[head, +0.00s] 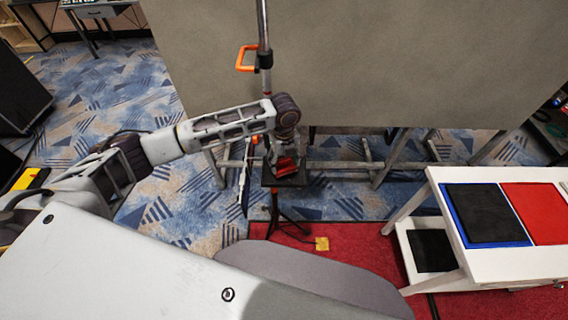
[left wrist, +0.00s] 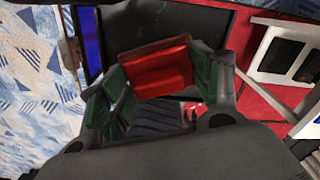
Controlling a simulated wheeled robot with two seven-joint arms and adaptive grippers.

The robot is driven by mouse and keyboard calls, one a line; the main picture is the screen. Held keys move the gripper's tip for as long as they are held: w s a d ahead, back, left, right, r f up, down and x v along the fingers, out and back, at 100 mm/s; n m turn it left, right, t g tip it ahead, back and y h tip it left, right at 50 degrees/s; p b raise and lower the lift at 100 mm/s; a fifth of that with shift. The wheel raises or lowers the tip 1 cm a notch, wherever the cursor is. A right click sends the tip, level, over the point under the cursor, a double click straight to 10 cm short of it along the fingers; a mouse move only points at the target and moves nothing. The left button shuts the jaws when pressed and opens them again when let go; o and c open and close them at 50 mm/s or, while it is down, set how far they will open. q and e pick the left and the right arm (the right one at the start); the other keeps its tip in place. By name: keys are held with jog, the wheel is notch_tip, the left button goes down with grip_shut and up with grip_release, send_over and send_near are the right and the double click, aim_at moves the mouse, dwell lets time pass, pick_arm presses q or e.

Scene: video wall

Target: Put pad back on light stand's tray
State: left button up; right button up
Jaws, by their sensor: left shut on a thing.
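A red pad (head: 286,168) is held by my left gripper (head: 283,155) at the light stand. In the left wrist view the red pad (left wrist: 158,70) sits between the two green-lined fingers of the left gripper (left wrist: 160,80). The stand's small black tray (head: 301,181) is right under the pad in the head view. A dark flat surface, seemingly the tray (left wrist: 205,25), lies beyond the pad in the left wrist view. I cannot tell whether the pad touches the tray. The stand's pole (head: 263,30) rises behind the gripper. My right gripper is not in view.
A white table (head: 460,262) with black (head: 485,213) and red (head: 535,210) panels stands at the right. A large grey board (head: 350,65) on legs is behind the stand. An orange handle (head: 243,58) sticks out from the pole. A small yellow item (head: 321,244) lies on the red carpet.

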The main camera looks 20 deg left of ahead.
aim_at(284, 159)
pick_arm(q)
jog(key=shift+f, duration=0.9)
jog(key=o, duration=0.9)
jog(key=shift+f, duration=0.1)
notch_tip(284, 159, up, 11)
jog(key=shift+b, duration=1)
jog(key=shift+r, duration=0.6)
